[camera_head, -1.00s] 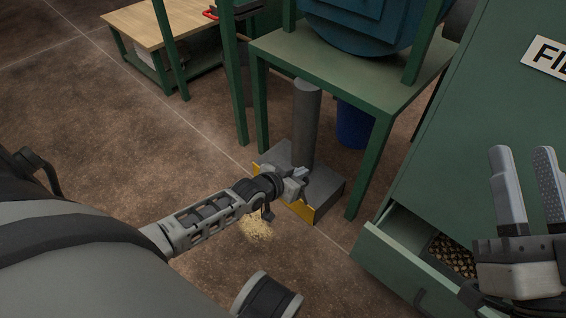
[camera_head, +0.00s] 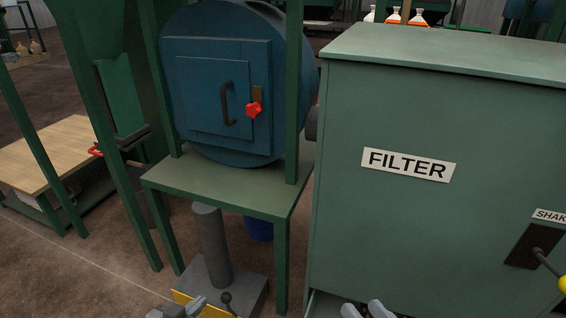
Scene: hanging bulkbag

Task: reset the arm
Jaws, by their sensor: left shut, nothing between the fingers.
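Only the grey fingertips of my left gripper (camera_head: 178,308) show at the bottom edge of the head view. They are shut and empty, in front of the grey base block (camera_head: 245,291) with a yellow front edge under the blue vessel's stand. I cannot tell whether they touch the block. My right gripper (camera_head: 367,310) shows two separate fingertips at the bottom edge, open with nothing seen between them. The rest of both arms is out of view.
A blue round vessel (camera_head: 210,100) with a red knob (camera_head: 254,109) sits on a green stand (camera_head: 230,190). A green cabinet marked FILTER (camera_head: 410,240) fills the right, with a yellow-tipped lever (camera_head: 548,265). A wooden bench (camera_head: 45,155) stands at left; floor before it is clear.

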